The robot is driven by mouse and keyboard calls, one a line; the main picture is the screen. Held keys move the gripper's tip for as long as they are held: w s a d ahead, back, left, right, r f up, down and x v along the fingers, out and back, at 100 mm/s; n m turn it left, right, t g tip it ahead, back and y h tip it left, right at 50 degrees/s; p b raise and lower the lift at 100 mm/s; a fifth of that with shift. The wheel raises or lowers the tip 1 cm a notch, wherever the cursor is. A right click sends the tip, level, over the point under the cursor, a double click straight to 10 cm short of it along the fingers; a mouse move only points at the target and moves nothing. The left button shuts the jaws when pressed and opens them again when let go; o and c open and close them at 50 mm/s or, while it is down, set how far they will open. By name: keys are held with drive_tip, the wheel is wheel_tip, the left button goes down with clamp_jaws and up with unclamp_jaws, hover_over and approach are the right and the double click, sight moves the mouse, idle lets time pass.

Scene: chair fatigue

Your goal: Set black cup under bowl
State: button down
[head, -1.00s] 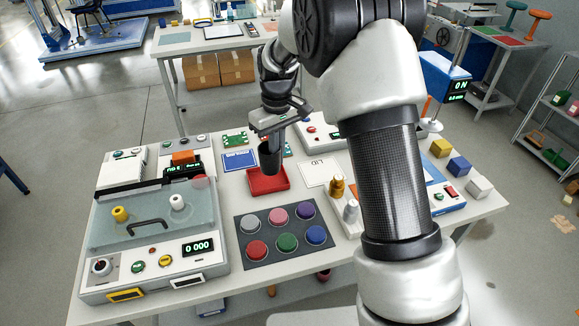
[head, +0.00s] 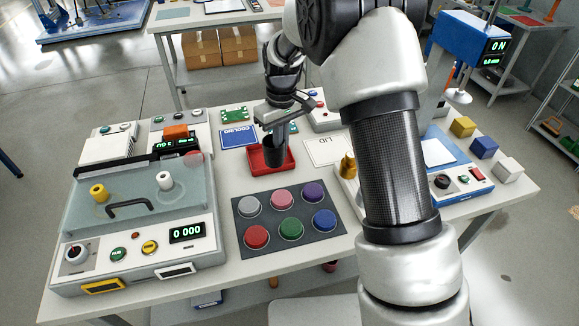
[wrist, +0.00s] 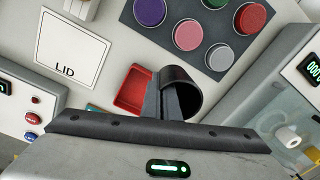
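The black cup (head: 271,157) hangs upright from my gripper (head: 276,128) at or just above the red tray (head: 290,163); I cannot tell if it touches the tray. In the wrist view, my gripper (wrist: 165,101) is shut on the wall of the black cup (wrist: 195,92), whose open mouth faces the camera. The red tray (wrist: 132,90) shows beside it there. No bowl is clear to me; a small white rounded piece (head: 458,97) hangs under the blue machine head (head: 466,37) at right.
The dark mat (head: 262,222) with several coloured discs lies in front of the tray. A glass-lidded machine (head: 140,215) stands at left. The LID card (head: 326,151) and gold bottle (head: 347,166) lie to the right. My arm hides part of the table's right side.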

sight(281, 178)
drive_tip(key=shift+f, duration=4)
drive_tip(key=shift+f, duration=0.15)
drive_tip(key=c, duration=2)
unclamp_jaws()
drive_tip(key=shift+c, duration=0.2)
